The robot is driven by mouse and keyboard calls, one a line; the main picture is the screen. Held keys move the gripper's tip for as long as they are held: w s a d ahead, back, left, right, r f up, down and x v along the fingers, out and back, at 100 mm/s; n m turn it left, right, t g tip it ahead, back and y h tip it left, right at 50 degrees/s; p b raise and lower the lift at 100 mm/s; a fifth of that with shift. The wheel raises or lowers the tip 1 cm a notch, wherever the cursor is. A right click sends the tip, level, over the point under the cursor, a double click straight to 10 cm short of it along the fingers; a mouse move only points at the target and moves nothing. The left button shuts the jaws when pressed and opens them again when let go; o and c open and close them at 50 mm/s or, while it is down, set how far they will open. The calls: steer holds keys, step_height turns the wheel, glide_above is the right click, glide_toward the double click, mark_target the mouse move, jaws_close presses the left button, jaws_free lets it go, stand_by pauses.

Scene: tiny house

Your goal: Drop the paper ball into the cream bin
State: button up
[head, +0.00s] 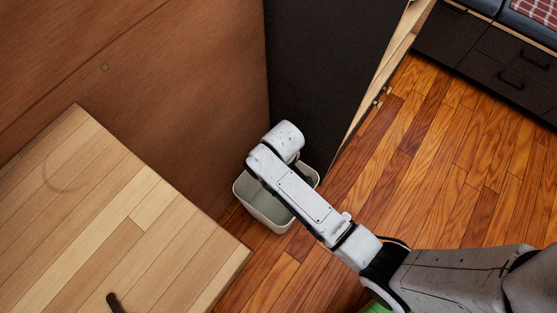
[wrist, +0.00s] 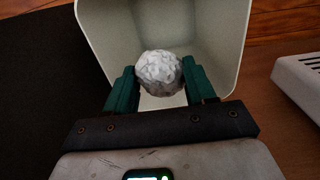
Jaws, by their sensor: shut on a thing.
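The cream bin (head: 262,208) stands on the floor between the brown wooden panel and the dark panel. My arm reaches over it in the head view and covers part of its opening. In the wrist view my gripper (wrist: 160,78) is shut on the white crumpled paper ball (wrist: 159,68). The ball is between the two green fingers, in front of the bin's opening. The bin's inner walls (wrist: 218,38) show around and behind the ball. In the head view the ball and the fingers are hidden by my arm.
A light wooden surface (head: 110,215) is at the lower left, near the bin. A dark panel (head: 320,70) rises behind the bin. A dark drawer unit (head: 490,60) is at the upper right. Open wooden floor (head: 450,170) lies to the right. A white slotted object (wrist: 300,80) is right of the bin.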

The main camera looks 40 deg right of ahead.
steer(key=shift+f+b, duration=2.4)
steer(key=shift+f, duration=0.05)
steer(key=o, duration=1.1)
step_height(320, 180, up, 11)
steer(key=p, duration=0.5)
